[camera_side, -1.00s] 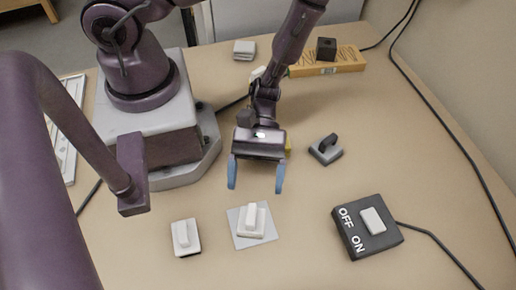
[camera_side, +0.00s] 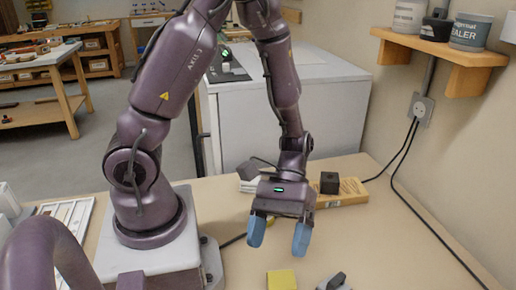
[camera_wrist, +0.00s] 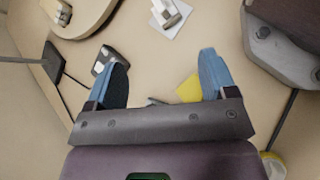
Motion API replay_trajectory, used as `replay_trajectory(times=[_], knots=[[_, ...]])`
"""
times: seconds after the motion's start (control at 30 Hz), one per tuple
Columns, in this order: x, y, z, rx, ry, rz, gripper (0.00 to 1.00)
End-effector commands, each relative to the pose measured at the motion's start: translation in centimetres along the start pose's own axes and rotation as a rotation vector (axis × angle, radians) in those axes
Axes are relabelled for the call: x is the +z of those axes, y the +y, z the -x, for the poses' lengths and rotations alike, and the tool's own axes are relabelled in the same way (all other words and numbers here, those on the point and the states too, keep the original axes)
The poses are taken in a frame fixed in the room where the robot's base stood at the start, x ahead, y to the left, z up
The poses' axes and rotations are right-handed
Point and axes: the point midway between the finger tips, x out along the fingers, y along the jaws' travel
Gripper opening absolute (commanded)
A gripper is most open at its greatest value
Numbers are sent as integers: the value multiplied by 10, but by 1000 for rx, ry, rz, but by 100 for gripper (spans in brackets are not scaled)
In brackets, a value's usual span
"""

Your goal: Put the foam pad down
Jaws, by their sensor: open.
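The yellow foam pad (camera_side: 281,281) lies flat on the bench at the bottom edge of the side view, partly cut off by the frame. In the wrist view the yellow pad (camera_wrist: 188,90) shows between the fingers, partly hidden by the right finger and the gripper body. My gripper (camera_side: 279,238) is open and empty, with its two blue fingers pointing down. It is above the bench, apart from the pad. The open fingers (camera_wrist: 163,62) also show in the wrist view, with nothing between their tips.
A dark block with a handle (camera_side: 335,284) is right of the pad. A wooden box (camera_side: 348,194) with a dark cube (camera_side: 329,183) stands behind my gripper, beside pale blocks (camera_side: 249,184). A wall shelf (camera_side: 440,45) holds tins. Cables run along the right. Bench right of my gripper is clear.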

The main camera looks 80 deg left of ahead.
Motion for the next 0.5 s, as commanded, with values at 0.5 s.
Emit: replay_trajectory(times=[0.5], knots=[[86,-2,134,-347,821,-630,78]])
